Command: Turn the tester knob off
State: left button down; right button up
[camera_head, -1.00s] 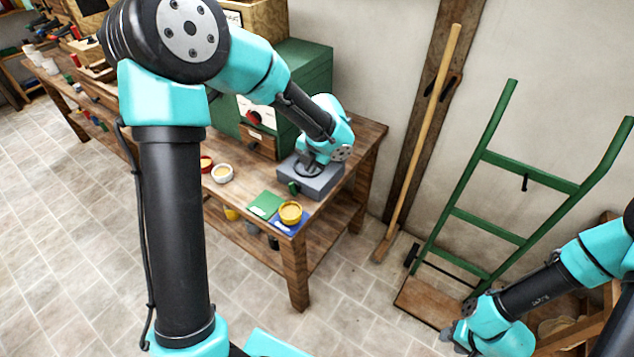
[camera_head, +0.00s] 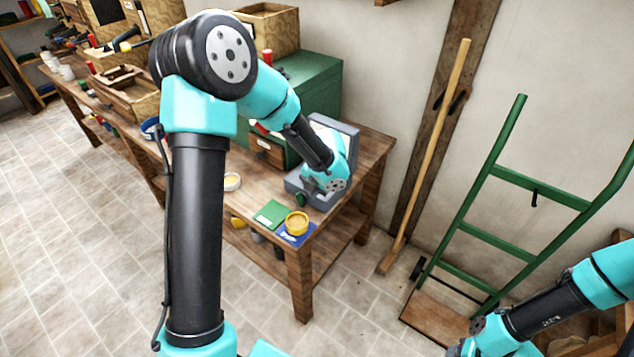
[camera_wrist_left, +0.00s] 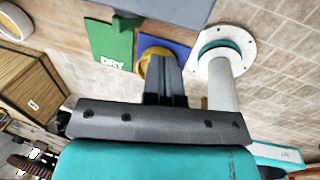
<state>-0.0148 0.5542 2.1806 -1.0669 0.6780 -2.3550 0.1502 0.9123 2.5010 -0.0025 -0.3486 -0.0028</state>
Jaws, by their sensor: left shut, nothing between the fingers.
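The tester (camera_head: 295,186) is a grey box near the right end of the wooden bench. A grey panel (camera_head: 350,132) stands up at its back. A dark green knob (camera_head: 301,199) sits on its front; the left wrist view shows it too (camera_wrist_left: 124,22). I cannot tell which way the knob is turned. My left wrist is over the tester and hides much of it. My left gripper (camera_wrist_left: 166,62) is shut and empty in the left wrist view, its tips apart from the knob. In the head view its fingers are hidden. My right arm shows at lower right, its gripper out of sight.
A green card (camera_head: 271,213) and a blue card (camera_head: 296,236) bearing a yellow dish (camera_head: 296,222) lie before the tester. A white dish (camera_head: 232,182) is left of them. A green cabinet (camera_head: 310,85) stands behind. A green hand truck (camera_head: 505,176) stands right.

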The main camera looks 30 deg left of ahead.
aim_at(297, 194)
pick_arm(q)
jog(key=x, duration=0.3)
jog(key=shift+f, duration=0.1)
jog(key=shift+w+a+f, duration=0.1)
jog(key=shift+a+f, duration=0.05)
jog(key=shift+a, duration=0.45)
jog(key=shift+w+a+f, duration=0.1)
jog(key=shift+a+f, duration=0.1)
jog(key=shift+a, duration=0.4)
jog(key=shift+w+a+f, duration=0.1)
jog(key=shift+a+f, duration=0.1)
jog(key=shift+a, duration=0.45)
jog(key=shift+w+a+r, duration=0.1)
jog(key=shift+a+r, duration=0.05)
jog(key=shift+a, duration=0.5)
jog(key=shift+w+a, duration=0.15)
jog(key=shift+a, duration=0.55)
jog(key=shift+w+a+f, duration=0.1)
jog(key=shift+a+f, duration=0.1)
jog(key=shift+a, duration=0.3)
jog(key=shift+w+a+f, duration=0.1)
jog(key=shift+a+f, duration=0.1)
jog(key=shift+a, duration=0.25)
jog(key=shift+a+f, duration=0.1)
jog(key=shift+f, duration=0.05)
